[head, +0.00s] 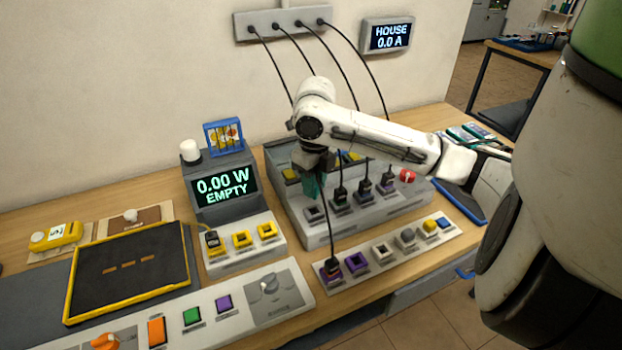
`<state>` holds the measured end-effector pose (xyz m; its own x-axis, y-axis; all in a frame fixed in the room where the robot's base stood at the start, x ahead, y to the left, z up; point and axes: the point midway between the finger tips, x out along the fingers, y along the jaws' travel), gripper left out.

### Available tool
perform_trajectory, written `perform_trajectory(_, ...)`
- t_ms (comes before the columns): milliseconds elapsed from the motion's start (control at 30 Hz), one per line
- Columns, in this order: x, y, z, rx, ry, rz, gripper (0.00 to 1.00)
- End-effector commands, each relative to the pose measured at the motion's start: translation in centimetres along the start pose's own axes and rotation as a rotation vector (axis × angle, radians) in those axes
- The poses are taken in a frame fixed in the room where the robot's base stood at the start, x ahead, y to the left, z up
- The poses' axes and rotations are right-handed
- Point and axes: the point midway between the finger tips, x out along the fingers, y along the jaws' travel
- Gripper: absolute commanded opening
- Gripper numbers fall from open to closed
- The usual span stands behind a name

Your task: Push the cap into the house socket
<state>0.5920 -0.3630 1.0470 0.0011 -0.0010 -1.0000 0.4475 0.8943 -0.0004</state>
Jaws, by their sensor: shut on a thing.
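My gripper (314,184) points down over the near left part of the grey socket box (325,235). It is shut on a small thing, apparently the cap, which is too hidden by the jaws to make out. A dark teal piece shows at the jaws. Just below is a square socket (315,213) in the box top, with no plug in it. I cannot read the labels to tell which socket is the house one. Several black plugs (364,196) stand in the box to the right of the gripper. The house display (386,36) on the wall reads 0.0 A.
Black cables hang from the wall strip (283,22) behind my arm. The front strip (381,252) holds a black plug (332,270) and coloured sockets. A meter (224,187) reading 0.00 W EMPTY stands left. A red knob (407,176) is at the box's right.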

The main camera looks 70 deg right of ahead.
Motion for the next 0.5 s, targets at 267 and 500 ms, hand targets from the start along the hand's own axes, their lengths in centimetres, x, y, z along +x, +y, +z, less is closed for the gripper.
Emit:
perform_trajectory(267,2.8,0.0,0.0,0.0,0.001,0.001,0.02)
perform_trajectory(500,4.9,0.0,0.0,0.001,0.0,0.0,0.02)
